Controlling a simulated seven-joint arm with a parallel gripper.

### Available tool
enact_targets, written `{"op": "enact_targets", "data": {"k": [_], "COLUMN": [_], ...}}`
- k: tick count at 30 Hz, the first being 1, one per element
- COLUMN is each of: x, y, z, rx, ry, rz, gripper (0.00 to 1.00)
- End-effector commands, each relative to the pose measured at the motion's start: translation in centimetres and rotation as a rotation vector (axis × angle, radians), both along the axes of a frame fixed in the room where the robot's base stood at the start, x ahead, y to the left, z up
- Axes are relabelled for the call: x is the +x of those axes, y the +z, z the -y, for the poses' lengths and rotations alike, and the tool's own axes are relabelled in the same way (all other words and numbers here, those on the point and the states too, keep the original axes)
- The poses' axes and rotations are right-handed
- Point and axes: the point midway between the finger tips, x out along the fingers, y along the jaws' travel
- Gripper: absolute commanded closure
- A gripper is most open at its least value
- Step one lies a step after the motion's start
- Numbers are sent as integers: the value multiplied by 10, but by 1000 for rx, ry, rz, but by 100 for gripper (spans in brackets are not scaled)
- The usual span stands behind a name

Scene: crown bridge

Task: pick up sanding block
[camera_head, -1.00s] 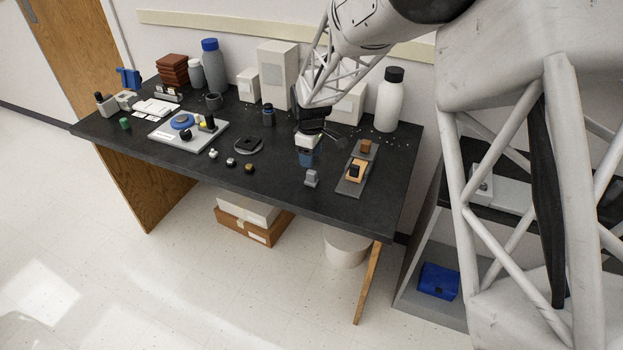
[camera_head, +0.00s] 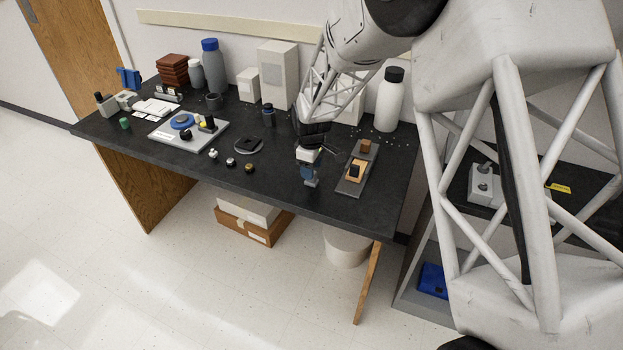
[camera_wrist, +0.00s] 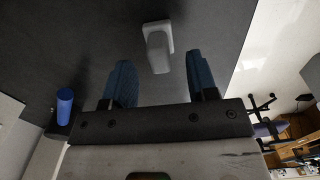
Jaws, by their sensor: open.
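A small grey block (camera_head: 312,183) with an upright part on a flat base stands near the table's front edge. I take it for the sanding block, though the pictures do not confirm the name. In the wrist view the grey block (camera_wrist: 157,40) lies just ahead, its upright part pointing toward the gap between the fingers. No contact is visible.
A grey tray (camera_head: 347,188) with an orange block (camera_head: 356,170) and a brown block (camera_head: 365,146) is close on the right. Small knobs (camera_head: 231,162) lie to the left. A white bottle (camera_head: 389,105) and boxes (camera_head: 278,70) stand behind. The table's front edge is close.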

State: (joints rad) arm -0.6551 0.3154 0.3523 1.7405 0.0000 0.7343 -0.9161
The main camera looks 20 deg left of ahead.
Motion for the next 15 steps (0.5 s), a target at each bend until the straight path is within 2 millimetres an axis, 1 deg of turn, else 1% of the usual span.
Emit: {"op": "enact_targets", "data": {"k": [1,6,9,15], "x": [0,0,0,0], "y": [-6,-21,-24,-24], "z": [0,0,0,0], "rx": [-1,0,0,0], "ry": [0,0,0,0], "rz": [-1,0,0,0], "gripper": [47,47,47,47]}}
